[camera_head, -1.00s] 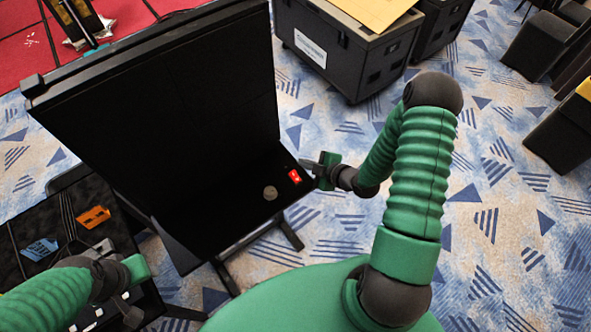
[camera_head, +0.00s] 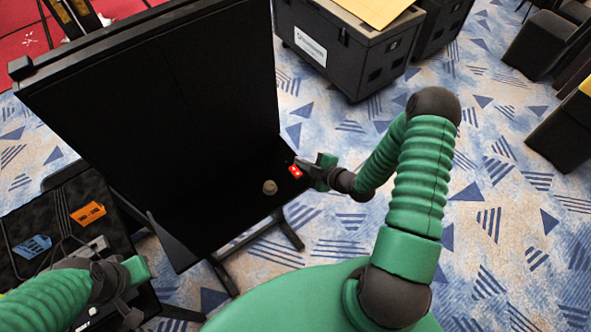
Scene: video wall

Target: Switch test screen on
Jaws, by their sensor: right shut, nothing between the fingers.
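The test screen (camera_head: 150,100) is a large black panel on a stand at the left centre, and its face is dark. A small red switch (camera_head: 295,172) with pale marks sits at the right end of its lower black ledge, near a round grey-brown knob (camera_head: 269,187). My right gripper (camera_head: 302,163) is shut and empty. Its fingertips are right at the upper edge of the red switch; I cannot tell whether they touch it. My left gripper (camera_head: 128,300) is at the lower left, over the black case, well away from the switch; its fingers are unclear.
An open black case (camera_head: 60,215) at the lower left holds an orange piece (camera_head: 88,213), a blue piece (camera_head: 32,247) and cables. Black flight cases (camera_head: 340,55) stand behind, and dark chairs (camera_head: 565,130) are at the right. Patterned carpet is clear at the right.

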